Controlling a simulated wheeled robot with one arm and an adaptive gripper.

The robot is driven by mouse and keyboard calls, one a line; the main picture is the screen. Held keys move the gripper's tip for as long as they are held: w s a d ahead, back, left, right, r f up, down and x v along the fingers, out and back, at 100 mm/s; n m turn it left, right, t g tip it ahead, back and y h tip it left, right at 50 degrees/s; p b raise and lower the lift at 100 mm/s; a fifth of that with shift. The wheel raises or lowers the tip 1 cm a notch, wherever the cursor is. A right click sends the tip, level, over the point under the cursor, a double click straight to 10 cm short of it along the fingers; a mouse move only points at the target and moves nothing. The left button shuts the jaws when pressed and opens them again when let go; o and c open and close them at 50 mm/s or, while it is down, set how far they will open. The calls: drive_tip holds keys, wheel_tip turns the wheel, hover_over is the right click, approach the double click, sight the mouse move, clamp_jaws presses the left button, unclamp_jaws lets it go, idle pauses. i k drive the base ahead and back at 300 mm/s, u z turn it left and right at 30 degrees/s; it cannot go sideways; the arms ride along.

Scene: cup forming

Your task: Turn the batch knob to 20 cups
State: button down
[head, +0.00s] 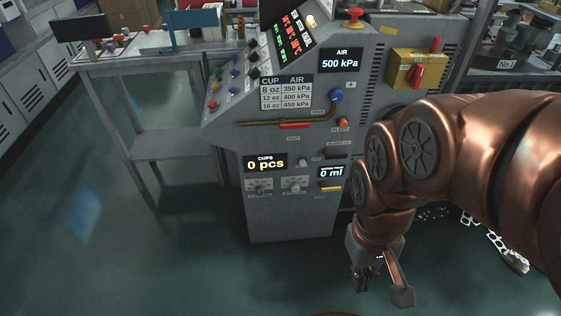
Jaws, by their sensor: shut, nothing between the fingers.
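The grey cup-forming machine (290,222) stands in the middle of the head view. Its cups display (265,163) reads "0 pcs". A knob (259,186) with a dial plate sits right below that display, and a similar knob (294,184) sits to its right. Their labels and pointer settings are too small to read. My gripper (385,287) hangs low at the bottom right, in front of the machine and apart from both knobs. It is shut and empty.
A small display (331,172) reads "0 ml", and an air display (341,64) reads "500 kPa". A sloped panel of coloured buttons (234,75) is on the machine's left. A yellow box with a red switch (417,69) is at right. The green floor (160,255) at left is clear.

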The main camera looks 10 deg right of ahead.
sight(296, 188)
drive_tip(key=u, duration=0.15)
drive_tip(key=k, duration=0.45)
drive_tip(key=u, duration=1.6)
drive_tip(key=i, duration=0.65)
drive_tip(key=z, duration=0.55)
drive_tip(key=i, duration=0.55)
drive_tip(key=z, duration=0.65)
